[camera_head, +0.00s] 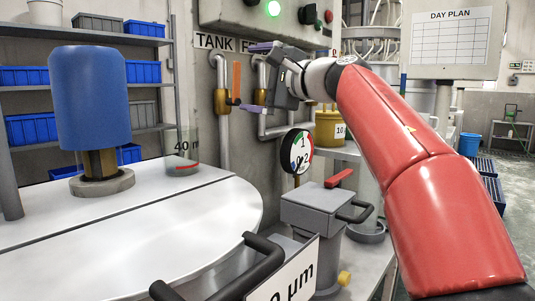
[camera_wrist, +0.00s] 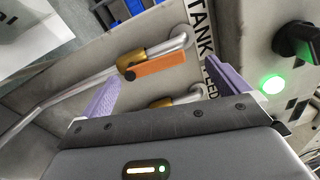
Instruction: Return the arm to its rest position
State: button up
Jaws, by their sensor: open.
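My arm reaches up and left from the lower right of the head view. My gripper (camera_head: 254,78) is open and empty in front of the grey tank panel (camera_head: 211,165). Its two purple fingers stand wide apart in the wrist view (camera_wrist: 167,92). An orange valve lever (camera_head: 236,80) stands upright just left of the gripper. In the wrist view the orange lever (camera_wrist: 160,65) shows beyond the gap between the fingers, lying roughly along its pipe. No contact shows. A second brass valve (camera_wrist: 165,102) is partly hidden by my gripper.
A round pressure gauge (camera_head: 298,151) and a grey box with a red lever (camera_head: 318,206) stand below my arm. A white lapping machine top (camera_head: 120,245) with a blue cylinder (camera_head: 90,98) fills the left. A green lamp (camera_head: 272,8) glows above. Open floor (camera_head: 515,170) lies at far right.

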jog(key=s+d+r+m+t+h+p, duration=0.15)
jog(key=d+m+t, duration=0.3)
jog(key=m, duration=0.45)
jog(key=s+d+r+m+t+h+p, duration=0.1)
jog(key=d+r+m+t+h, duration=0.3)
jog(key=m, duration=0.5)
jog(key=s+d+f+m+g+h+p, duration=0.1)
jog(key=s+d+f+m+h, duration=0.35)
jog(key=m, duration=0.45)
jog(key=s+d+f+m+g+h+p, duration=0.1)
jog(key=d+f+m+g+h, duration=0.15)
jog(key=d+f+m, duration=0.4)
jog(key=s+d+f+m+g+h+p, duration=0.15)
jog(key=d+f+m+h, duration=0.35)
jog(key=m, duration=0.7)
jog(key=s+a+f+m+g+y, duration=0.1)
jog(key=s+f+m+g, duration=0.3)
jog(key=s+f+m, duration=0.4)
jog(key=s+a+f+m+g+y+p, duration=0.1)
jog(key=s+a+f+m+g, duration=0.3)
jog(key=s+f+m, duration=0.4)
jog(key=s+f, duration=0.3)
jog(key=f, duration=0.2)
jog(key=s+f+g+y, duration=0.1)
jog(key=s+f, duration=0.2)
jog(key=f, duration=0.3)
jog(key=shift+m, duration=0.35)
jog(key=shift+g, duration=0.25)
